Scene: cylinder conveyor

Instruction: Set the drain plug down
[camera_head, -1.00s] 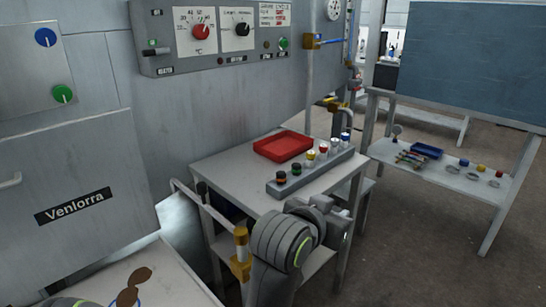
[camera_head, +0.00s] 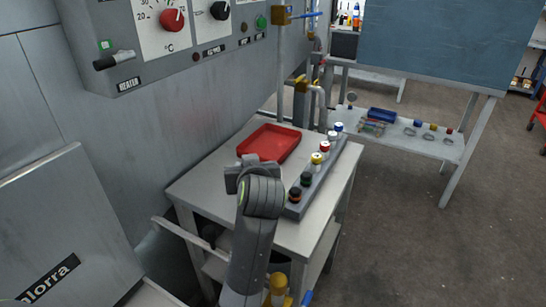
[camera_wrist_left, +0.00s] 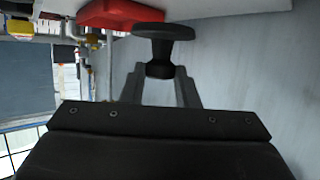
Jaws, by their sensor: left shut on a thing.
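The drain plug (camera_wrist_left: 165,33) is black, with a round wide head and a narrower neck, in the left wrist view. My left gripper (camera_wrist_left: 160,75) is shut on its neck, with the wide head beyond the fingertips. In the head view my left gripper (camera_head: 240,175) is over the left part of the small table (camera_head: 205,190), just in front of the red tray (camera_head: 268,144). The plug cannot be made out there. The red tray also shows in the left wrist view (camera_wrist_left: 115,14), close to the plug head. My right gripper is not in view.
A grey rack (camera_head: 327,171) with several colour-capped bottles stands along the table's right side. A pipe with a brass valve (camera_head: 301,84) rises behind the table. The grey machine wall (camera_head: 190,115) is on the left. The red tray looks empty.

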